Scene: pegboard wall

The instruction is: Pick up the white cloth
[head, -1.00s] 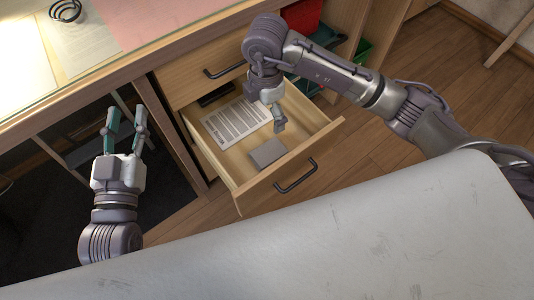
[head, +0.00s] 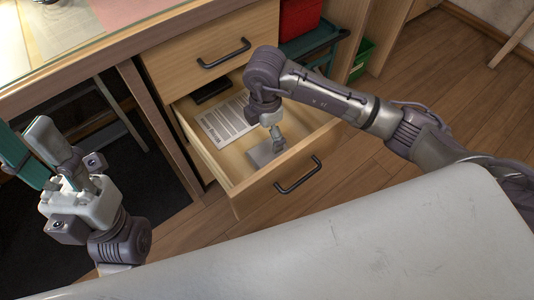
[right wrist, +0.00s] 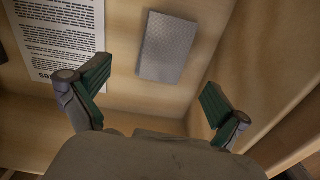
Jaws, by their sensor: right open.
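The white cloth (head: 260,154) looks like a small, flat, pale grey rectangle lying on the bottom of the open drawer (head: 238,172). It shows in full in the right wrist view (right wrist: 167,47), ahead of the fingers and between their lines. In the head view my right gripper (head: 276,138) hangs over the drawer and hides part of the cloth. In the wrist view its two green-padded fingers (right wrist: 153,98) are wide apart with nothing between them. My left gripper (head: 30,150) is at the left, away from the drawer, its fingers apart and empty.
A printed sheet (head: 226,118) lies in the drawer beside the cloth, with a dark object (head: 211,91) behind it. A closed drawer (head: 208,42) sits above. The drawer walls (right wrist: 245,75) stand close around my right gripper. Red and green bins (head: 300,17) are beyond.

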